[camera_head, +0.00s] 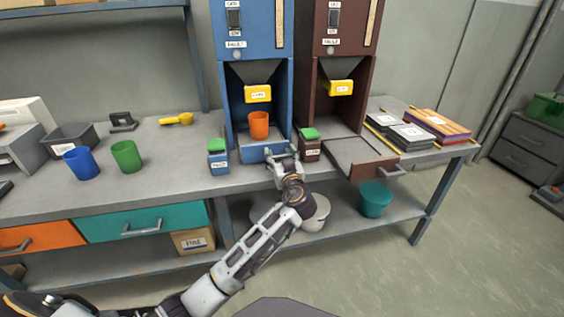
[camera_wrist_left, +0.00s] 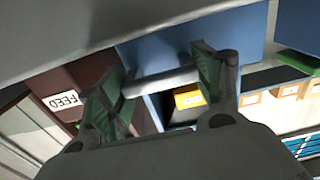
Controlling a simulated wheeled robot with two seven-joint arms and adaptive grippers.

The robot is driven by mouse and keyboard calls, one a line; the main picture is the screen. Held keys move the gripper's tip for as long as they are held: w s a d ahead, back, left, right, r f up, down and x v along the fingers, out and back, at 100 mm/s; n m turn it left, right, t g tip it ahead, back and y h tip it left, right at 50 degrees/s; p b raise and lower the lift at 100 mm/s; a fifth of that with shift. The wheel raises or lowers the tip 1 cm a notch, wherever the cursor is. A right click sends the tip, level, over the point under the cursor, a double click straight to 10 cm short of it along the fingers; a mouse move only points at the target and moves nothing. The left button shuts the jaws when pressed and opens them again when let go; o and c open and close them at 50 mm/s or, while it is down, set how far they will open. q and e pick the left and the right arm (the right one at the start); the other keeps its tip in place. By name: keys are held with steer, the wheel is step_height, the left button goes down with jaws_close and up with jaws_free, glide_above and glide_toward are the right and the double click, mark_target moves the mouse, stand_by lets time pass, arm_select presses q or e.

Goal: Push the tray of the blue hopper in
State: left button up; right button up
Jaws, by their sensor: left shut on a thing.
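The blue hopper (camera_head: 253,30) stands at the back of the bench, with an orange cup (camera_head: 259,126) in its bay under a yellow spout. Its tray (camera_head: 254,154) shows a blue front low in the bay, nearly level with the hopper's front. My left gripper (camera_head: 284,158) is at the tray front and hides part of it. In the left wrist view my left gripper (camera_wrist_left: 160,82) is shut on the tray's pale handle bar (camera_wrist_left: 165,79), which runs between both fingers. The tray's blue front (camera_wrist_left: 195,38) lies just past the fingers. My right gripper is not in view.
A brown hopper (camera_head: 340,30) stands to the right, its tray (camera_head: 365,158) pulled out over the bench edge. Small green-lidded containers, blue (camera_head: 218,160) and brown (camera_head: 309,147), flank the blue tray. Blue (camera_head: 81,163) and green (camera_head: 127,156) cups stand left.

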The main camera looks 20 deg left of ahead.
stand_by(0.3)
arm_select(q)
steer(key=o, duration=1.4)
steer(key=shift+o, duration=0.2)
steer(key=v, duration=1.2)
